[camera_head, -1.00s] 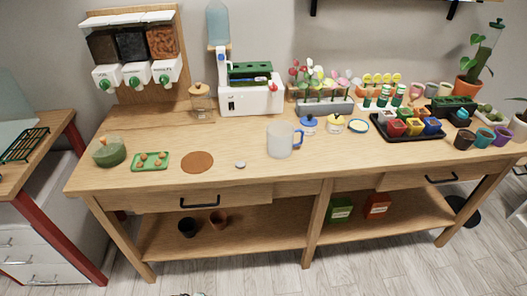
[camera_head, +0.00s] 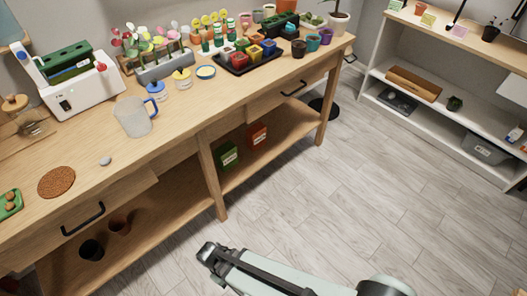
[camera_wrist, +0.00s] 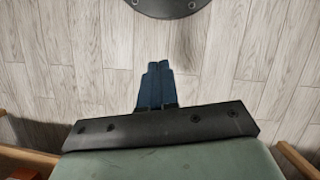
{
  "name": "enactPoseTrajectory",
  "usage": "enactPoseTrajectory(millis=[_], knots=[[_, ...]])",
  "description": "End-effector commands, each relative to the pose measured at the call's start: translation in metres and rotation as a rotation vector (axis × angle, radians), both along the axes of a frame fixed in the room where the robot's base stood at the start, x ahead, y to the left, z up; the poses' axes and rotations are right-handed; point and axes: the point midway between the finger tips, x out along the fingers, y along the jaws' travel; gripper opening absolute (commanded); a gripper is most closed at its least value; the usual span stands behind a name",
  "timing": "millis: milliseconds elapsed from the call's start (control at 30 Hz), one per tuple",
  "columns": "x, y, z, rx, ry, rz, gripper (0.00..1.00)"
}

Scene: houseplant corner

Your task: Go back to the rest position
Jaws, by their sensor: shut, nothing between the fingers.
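My gripper (camera_wrist: 157,68) shows in the wrist view, with its two dark blue fingers pressed together and nothing between them. It is over the grey plank floor (camera_wrist: 245,60), clear of any object. In the head view a pale green and black part of my arm reaches in from the bottom, over the floor in front of the bench. I cannot make out the fingers in that view.
The wooden workbench (camera_head: 175,122) runs along the left, holding a clear jug (camera_head: 133,117), a cork mat (camera_head: 57,182) and potted plants. A white shelf unit (camera_head: 437,112) stands at the right. Open floor (camera_head: 345,190) lies between them. A round black plate (camera_wrist: 170,6) tops the wrist view.

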Motion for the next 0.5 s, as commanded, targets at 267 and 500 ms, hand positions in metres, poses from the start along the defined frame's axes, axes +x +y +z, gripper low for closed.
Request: enactPoseTrajectory(millis=[267, 500], knots=[[0.016, -0.061, -0.008, -0.028, 0.049, -0.188, 0.0], [0.025, -0.11, -0.014, -0.055, 0.078, -0.331, 0.0]])
